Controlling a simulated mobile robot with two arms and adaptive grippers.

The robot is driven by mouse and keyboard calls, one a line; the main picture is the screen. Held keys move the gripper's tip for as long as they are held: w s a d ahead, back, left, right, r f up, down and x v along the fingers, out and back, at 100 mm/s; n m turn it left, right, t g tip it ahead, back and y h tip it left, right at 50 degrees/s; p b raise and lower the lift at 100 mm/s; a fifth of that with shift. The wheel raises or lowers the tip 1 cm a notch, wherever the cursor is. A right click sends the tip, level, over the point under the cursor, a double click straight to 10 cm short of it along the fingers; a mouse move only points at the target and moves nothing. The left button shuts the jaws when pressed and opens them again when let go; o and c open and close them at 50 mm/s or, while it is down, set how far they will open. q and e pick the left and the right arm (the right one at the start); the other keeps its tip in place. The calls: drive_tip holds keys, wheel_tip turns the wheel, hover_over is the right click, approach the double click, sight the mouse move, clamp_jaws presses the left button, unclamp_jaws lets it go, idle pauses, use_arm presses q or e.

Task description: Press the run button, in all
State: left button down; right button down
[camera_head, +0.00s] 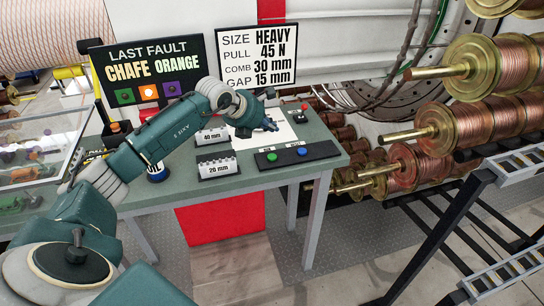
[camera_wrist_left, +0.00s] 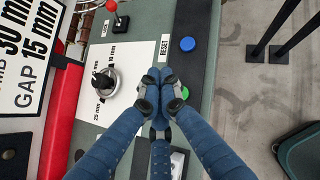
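A dark button panel (camera_head: 322,151) lies along the front right of the green-grey bench. It carries a green button (camera_head: 271,156) at left and a blue button (camera_head: 302,151) at right. In the left wrist view the blue button (camera_wrist_left: 187,44) sits beside the label RESET, and the green button (camera_wrist_left: 177,154) shows partly past my fingers. The label by the green button is not readable. My left gripper (camera_head: 268,124) is over the white card behind the panel, apart from both buttons in the head view. In the wrist view its fingertips (camera_wrist_left: 154,77) meet, with nothing between them. My right gripper is not in view.
A knob (camera_wrist_left: 103,83) on the gap card and a red-topped lever (camera_wrist_left: 112,20) stand near the gripper. Comb blocks marked 40 mm (camera_head: 212,135) and 20 mm (camera_head: 217,167) sit left of the panel. Signs stand behind; copper spools (camera_head: 438,130) hang at right.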

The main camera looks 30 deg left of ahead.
use_arm(q)
drive_tip(key=b, duration=0.4)
hover_over(271, 158)
wheel_tip(271, 158, down, 8)
drive_tip(key=shift+w+r, duration=0.1)
drive_tip(key=shift+r, duration=0.05)
drive_tip(key=shift+f+b, duration=0.6)
drive_tip(key=shift+f, duration=0.1)
idle(0.7)
drive_tip(key=shift+f+b, duration=0.3)
drive_tip(key=shift+b, duration=0.15)
drive_tip(key=shift+f+b, duration=0.45)
idle(0.4)
drive_tip(key=shift+r, duration=0.15)
drive_tip(key=shift+r+p, duration=0.4)
drive_tip(key=shift+r, duration=0.3)
